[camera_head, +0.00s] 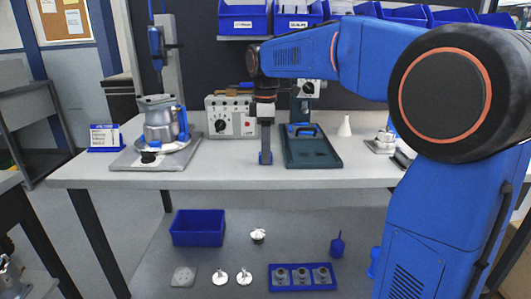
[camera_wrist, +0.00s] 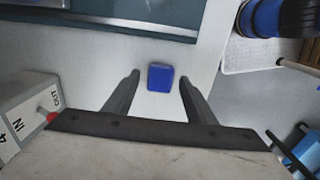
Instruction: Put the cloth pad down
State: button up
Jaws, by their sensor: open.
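A small blue block, which I take to be the cloth pad (camera_wrist: 160,77), shows between my fingertips in the wrist view, with a clear gap on each side. In the head view the blue pad (camera_head: 265,158) is at the lower end of my gripper (camera_head: 265,149), over the front part of the grey bench. My gripper also shows in the wrist view (camera_wrist: 159,80), with its two dark fingers apart and touching nothing. I cannot tell whether the pad's underside rests fully on the bench.
A grey control box (camera_head: 228,117) stands behind and left of my gripper. A dark green tray (camera_head: 313,148) lies close on the right. A clamped housing (camera_head: 160,122) stands at the left, with a white funnel (camera_head: 345,126) farther right. The bench front is clear.

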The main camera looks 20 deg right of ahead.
notch_tip(320, 180, up, 11)
jog(key=s+d+f+m+t, duration=0.2)
jog(key=s+f+m, duration=0.5)
jog(key=s+f, duration=0.6)
jog(key=s+d+f+m+t, duration=0.2)
jog(key=s+f+m, duration=0.5)
jog(key=s+f, duration=0.5)
jog(key=s+d, duration=0.1)
jog(key=s, duration=0.5)
jog(key=shift+s+d+f+m+t, duration=0.15)
jog(key=shift+d+f+m+t, duration=0.15)
jog(key=shift+d+f+t, duration=0.1)
jog(key=shift+o, duration=0.5)
jog(key=shift+r, duration=0.15)
